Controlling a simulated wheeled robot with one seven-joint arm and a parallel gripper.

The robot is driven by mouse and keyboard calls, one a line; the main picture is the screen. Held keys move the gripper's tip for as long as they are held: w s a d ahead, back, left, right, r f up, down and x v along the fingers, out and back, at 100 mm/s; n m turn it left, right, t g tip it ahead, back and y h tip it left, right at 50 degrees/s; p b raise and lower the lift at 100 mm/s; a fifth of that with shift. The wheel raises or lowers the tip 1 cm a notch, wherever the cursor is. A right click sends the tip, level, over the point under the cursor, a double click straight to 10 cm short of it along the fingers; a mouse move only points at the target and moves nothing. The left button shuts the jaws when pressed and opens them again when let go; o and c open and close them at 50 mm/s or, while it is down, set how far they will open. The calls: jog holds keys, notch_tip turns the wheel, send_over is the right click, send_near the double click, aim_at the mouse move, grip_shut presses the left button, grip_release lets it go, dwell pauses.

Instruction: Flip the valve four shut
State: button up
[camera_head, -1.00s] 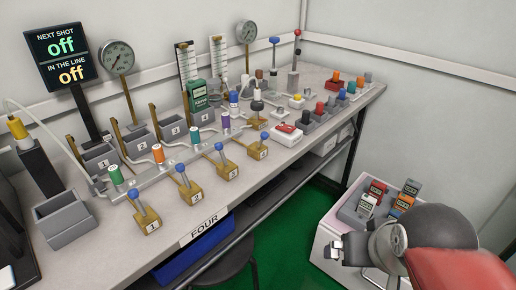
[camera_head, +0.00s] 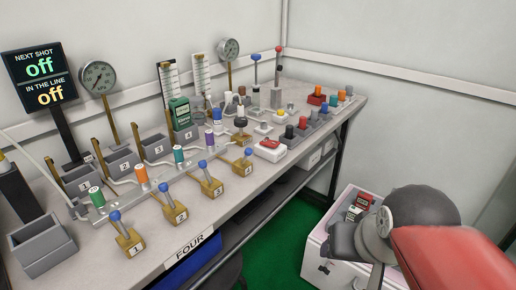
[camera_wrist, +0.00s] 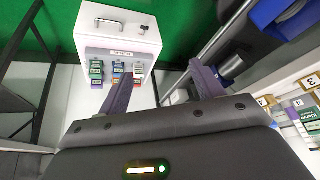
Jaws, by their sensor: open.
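Several brass valve blocks with blue-knobbed levers stand in a row along the bench's front edge in the head view. Valve four (camera_head: 243,168) is the farthest block. Its blue knob (camera_head: 248,152) stands above it, leaning slightly right, while the nearer levers lean left. The number on this block is too small to read surely.
A white box (camera_head: 318,247) with handheld testers stands at the right, close to my gripper; it also shows in the wrist view (camera_wrist: 119,40). Behind the valves are colored-capped fittings, grey bins and gauges (camera_head: 98,78). A red switch box (camera_head: 270,150) sits right of valve four.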

jog(key=w+a+r+m+y+b, duration=0.1)
jog(key=w+r+m, duration=0.1)
jog(key=w+r, duration=0.1)
jog(key=w+a+r+m+g+b, duration=0.1)
jog(key=w+r+m, duration=0.2)
jog(key=w, duration=0.1)
jog(key=w+a+r+m+y+b, duration=0.1)
jog(key=w+r+m, duration=0.1)
jog(key=w+r, duration=0.1)
jog(key=shift+w+a+r+m+y, duration=0.25)
jog(key=shift+a+m+y, duration=0.05)
jog(key=shift+a+m, duration=0.1)
jog(key=c, duration=1.2)
jog(key=w+r+m+b, duration=0.1)
jog(key=w+m, duration=0.1)
jog(key=w+a+r+m+g+y+b, duration=0.1)
jog(key=w+r+m, duration=0.1)
jog(key=w, duration=0.1)
jog(key=w+a+r+m+g+y+b, duration=0.1)
jog(key=w+r, duration=0.1)
jog(key=w, duration=0.1)
jog(key=shift+a+r+m, duration=0.2)
jog(key=shift+r+m, duration=0.05)
jog(key=shift+m, duration=0.15)
grip_shut()
jog(key=shift+w+a+r+m+y, duration=0.1)
jog(key=shift+w+r+m+y, duration=0.45)
jog(key=shift+m, duration=0.15)
